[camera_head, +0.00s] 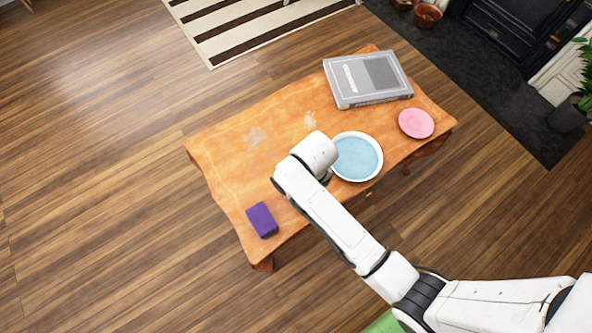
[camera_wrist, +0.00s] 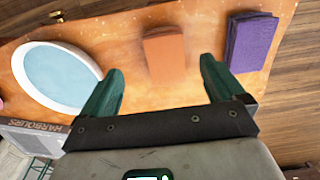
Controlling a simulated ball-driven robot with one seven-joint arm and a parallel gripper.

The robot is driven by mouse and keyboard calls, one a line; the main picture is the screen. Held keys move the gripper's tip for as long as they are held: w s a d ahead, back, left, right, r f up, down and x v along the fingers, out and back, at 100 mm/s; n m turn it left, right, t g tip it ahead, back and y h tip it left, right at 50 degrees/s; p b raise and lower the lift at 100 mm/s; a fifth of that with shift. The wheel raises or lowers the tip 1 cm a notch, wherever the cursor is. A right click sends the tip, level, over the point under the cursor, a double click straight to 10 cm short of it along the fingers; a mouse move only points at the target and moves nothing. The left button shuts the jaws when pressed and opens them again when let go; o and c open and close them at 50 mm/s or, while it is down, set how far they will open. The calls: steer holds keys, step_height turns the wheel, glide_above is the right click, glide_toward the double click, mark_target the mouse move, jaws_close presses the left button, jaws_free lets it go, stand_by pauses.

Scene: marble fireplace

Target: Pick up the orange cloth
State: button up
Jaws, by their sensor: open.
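The orange cloth (camera_wrist: 164,55) lies folded on the orange-brown wooden table (camera_head: 225,150); it shows in the wrist view, between and beyond my fingertips. My gripper (camera_wrist: 161,68) is open and empty, with its two dark green fingers spread wider than the cloth. The height of the fingers above the table is hard to tell. In the head view my arm reaches over the table; I cannot make out the fingers or the orange cloth there, where my wrist blocks the view.
A white-rimmed blue dish (camera_head: 357,157) lies close to my wrist. A purple folded cloth (camera_head: 262,220) is near the table's front-left corner. A grey book (camera_head: 367,80) and a pink saucer (camera_head: 416,123) lie toward the right. The table's left part is clear.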

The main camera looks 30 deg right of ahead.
steer(key=w+f, duration=0.1)
steer(key=f, duration=0.2)
steer(key=w+f+b, duration=0.1)
steer(key=f, duration=0.5)
steer(key=shift+w+a+f, duration=0.1)
steer(key=shift+w+a, duration=0.2)
steer(key=shift+w, duration=0.1)
steer(key=c, duration=1)
steer(key=shift+c, duration=0.2)
